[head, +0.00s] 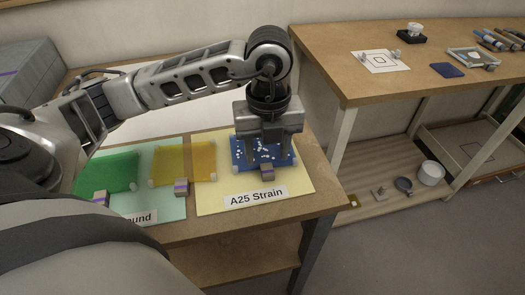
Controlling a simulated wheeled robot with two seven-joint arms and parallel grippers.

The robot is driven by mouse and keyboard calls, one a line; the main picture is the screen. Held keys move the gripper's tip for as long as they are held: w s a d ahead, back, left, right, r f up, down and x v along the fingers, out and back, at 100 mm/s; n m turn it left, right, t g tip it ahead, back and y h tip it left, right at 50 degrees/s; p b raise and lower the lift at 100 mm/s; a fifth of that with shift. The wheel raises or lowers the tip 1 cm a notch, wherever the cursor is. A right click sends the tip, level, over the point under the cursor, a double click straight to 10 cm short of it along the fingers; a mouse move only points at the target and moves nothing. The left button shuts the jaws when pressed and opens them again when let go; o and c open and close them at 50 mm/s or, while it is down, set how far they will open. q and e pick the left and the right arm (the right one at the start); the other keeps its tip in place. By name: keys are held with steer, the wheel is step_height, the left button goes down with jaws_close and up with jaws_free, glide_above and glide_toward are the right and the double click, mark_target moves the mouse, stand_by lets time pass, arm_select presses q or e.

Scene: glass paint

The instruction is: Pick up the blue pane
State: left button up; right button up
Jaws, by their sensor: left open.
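The blue pane (242,162), speckled with white, lies on the pale yellow mat (215,202) labelled "A25 Strain". My left gripper (268,160) points straight down over the pane, its two fingers apart. The fingertips are at or just above the pane; I cannot tell whether they touch it. The gripper hides the pane's middle and back part. My right gripper does not show.
A yellow pane (183,163) lies left of the blue one, and a green pane (108,172) on a green mat (172,208) farther left. A wooden bench (325,52) with small tools stands at the right. Below it, a shelf holds a white pot (430,173).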

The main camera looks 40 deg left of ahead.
mark_target(268, 172)
arm_select(q)
steer(key=shift+w+f, duration=0.1)
steer(key=shift+f, duration=2.65)
jaws_close()
